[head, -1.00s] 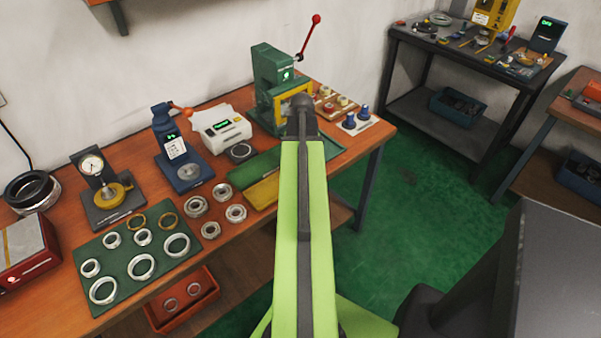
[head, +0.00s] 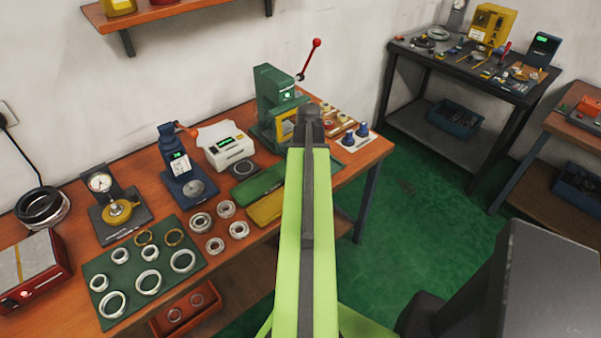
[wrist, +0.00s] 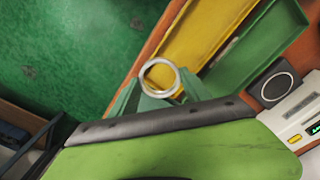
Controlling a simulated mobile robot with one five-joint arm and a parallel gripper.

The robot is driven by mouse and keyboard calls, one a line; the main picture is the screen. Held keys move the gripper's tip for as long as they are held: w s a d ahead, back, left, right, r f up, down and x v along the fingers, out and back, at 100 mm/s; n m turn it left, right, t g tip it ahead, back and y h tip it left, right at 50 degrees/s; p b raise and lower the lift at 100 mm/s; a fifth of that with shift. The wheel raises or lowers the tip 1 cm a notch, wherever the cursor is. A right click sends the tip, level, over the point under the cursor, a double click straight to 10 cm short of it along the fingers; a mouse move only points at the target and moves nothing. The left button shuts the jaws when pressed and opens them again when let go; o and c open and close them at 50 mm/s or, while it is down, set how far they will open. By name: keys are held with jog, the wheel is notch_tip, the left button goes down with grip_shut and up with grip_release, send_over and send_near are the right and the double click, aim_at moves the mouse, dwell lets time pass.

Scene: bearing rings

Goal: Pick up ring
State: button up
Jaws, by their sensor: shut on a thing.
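In the wrist view a pale metal ring (wrist: 177,73) sits at the tips of my gripper (wrist: 156,94), whose green fingers are shut on it. The ring shows above the yellow tray's near end and the bench edge. In the head view my arm covers the gripper and the held ring. Other rings lie on a dark green mat (head: 125,283) at the left of the bench, some silver and some brass-coloured. Several thicker bearings (head: 201,222) lie to the right of the mat.
A yellow tray (head: 265,208) and green tray (head: 259,184) lie beside my arm. A green press (head: 272,92), white device (head: 226,146), blue device (head: 180,165) and dial gauge (head: 103,184) stand along the bench. A red bin (head: 187,310) is below. Green floor (head: 410,205) is open at right.

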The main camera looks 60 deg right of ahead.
jog(key=s+r+p, duration=0.4)
jog(key=s+r, duration=0.1)
jog(key=s, duration=0.4)
jog(key=shift+s+a+r+p, duration=0.25)
jog(key=shift+a+r+p, duration=0.05)
jog(key=shift+a, duration=0.1)
jog(key=shift+w, duration=0.1)
